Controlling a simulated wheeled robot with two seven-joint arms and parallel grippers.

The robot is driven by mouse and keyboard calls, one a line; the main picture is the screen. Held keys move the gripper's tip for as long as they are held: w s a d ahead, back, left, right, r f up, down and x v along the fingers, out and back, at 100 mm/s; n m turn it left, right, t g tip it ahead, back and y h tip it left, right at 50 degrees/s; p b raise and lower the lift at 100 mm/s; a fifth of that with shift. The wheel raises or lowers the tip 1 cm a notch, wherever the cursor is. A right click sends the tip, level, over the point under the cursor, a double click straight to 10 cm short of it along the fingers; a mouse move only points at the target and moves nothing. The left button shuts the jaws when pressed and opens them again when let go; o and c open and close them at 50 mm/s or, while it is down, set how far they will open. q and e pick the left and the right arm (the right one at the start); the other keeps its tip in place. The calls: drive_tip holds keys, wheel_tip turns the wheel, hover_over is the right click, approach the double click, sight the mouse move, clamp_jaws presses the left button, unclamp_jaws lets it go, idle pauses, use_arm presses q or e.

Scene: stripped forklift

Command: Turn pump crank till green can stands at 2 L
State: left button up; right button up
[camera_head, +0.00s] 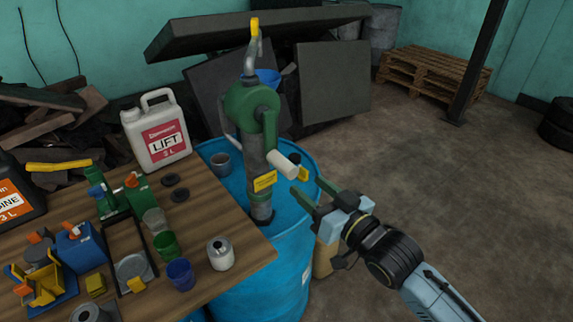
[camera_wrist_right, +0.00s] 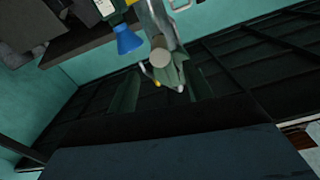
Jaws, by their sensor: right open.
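The green pump (camera_head: 250,105) stands upright on the blue drum (camera_head: 290,245). Its crank ends in a pale round handle (camera_head: 283,163), which points toward the front right. In the right wrist view the handle's round end (camera_wrist_right: 159,57) shows between and beyond the fingers. My right gripper (camera_head: 307,188) is open and empty, just right of and below the handle, apart from it. A blue funnel (camera_head: 268,77) is behind the pump. In the wrist view the funnel (camera_wrist_right: 127,40) adjoins something green at the top edge, cut off. I cannot read a can level. My left gripper is out of view.
The wooden table (camera_head: 225,195), left of the drum, carries a white LIFT jug (camera_head: 157,135), a green cup (camera_head: 166,245), a blue cup (camera_head: 181,273) and other small items. Dark panels (camera_head: 335,80) lean behind the pump. The floor (camera_head: 455,190) at right is clear up to a pallet (camera_head: 430,72).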

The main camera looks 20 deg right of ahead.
sight(294, 174)
drive_tip(key=x, duration=0.9)
drive_tip(key=shift+p, duration=0.4)
drive_tip(key=shift+s, duration=0.1)
drive_tip(key=shift+c, duration=0.3)
clamp_jaws()
